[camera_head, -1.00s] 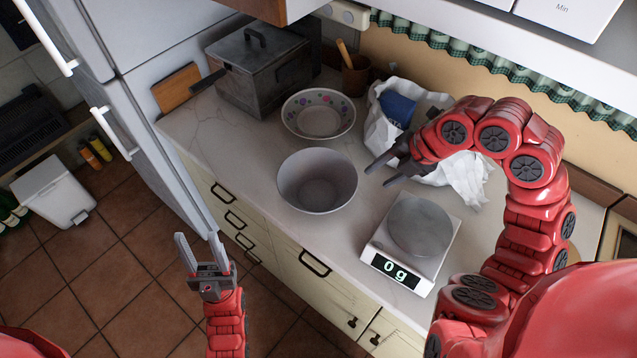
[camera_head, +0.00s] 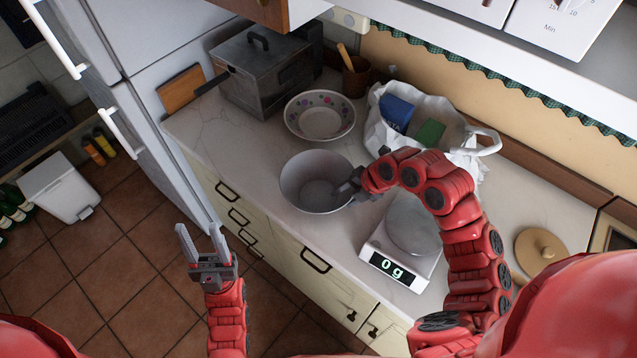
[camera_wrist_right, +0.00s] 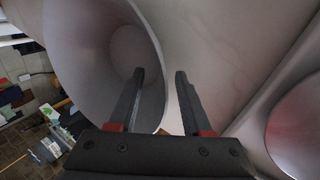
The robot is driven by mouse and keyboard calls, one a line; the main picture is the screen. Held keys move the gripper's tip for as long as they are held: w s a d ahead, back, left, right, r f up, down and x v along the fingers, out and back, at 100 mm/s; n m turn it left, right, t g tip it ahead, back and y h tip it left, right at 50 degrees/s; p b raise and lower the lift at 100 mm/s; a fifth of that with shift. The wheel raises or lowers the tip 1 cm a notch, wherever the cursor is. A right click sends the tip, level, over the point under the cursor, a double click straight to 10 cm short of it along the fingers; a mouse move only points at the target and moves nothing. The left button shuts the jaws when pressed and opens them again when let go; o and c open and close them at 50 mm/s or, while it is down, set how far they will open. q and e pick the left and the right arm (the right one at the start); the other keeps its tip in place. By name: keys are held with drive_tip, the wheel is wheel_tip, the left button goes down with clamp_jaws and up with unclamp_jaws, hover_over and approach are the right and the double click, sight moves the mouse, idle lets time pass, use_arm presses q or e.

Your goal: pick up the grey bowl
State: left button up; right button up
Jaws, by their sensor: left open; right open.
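The grey bowl (camera_head: 308,177) stands upright and empty on the counter, left of the kitchen scale. My right gripper (camera_head: 345,188) is at the bowl's right rim. In the right wrist view the right gripper (camera_wrist_right: 160,72) is open, with one finger over the inside of the bowl (camera_wrist_right: 75,60) and the other outside its wall. The rim lies between the fingers, which do not close on it. My left gripper (camera_head: 203,232) is open and empty, in front of the counter above the floor.
A kitchen scale (camera_head: 382,263) reading 0 g stands right of the bowl. A flowered bowl (camera_head: 320,134), a metal box (camera_head: 262,95) and a white bag (camera_head: 375,133) with packages stand behind. A wooden lid (camera_head: 540,246) lies at right.

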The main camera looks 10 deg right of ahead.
drive_tip(key=shift+w+a+f, duration=0.15)
drive_tip(key=shift+f, duration=0.35)
clamp_jaws()
idle(1.1)
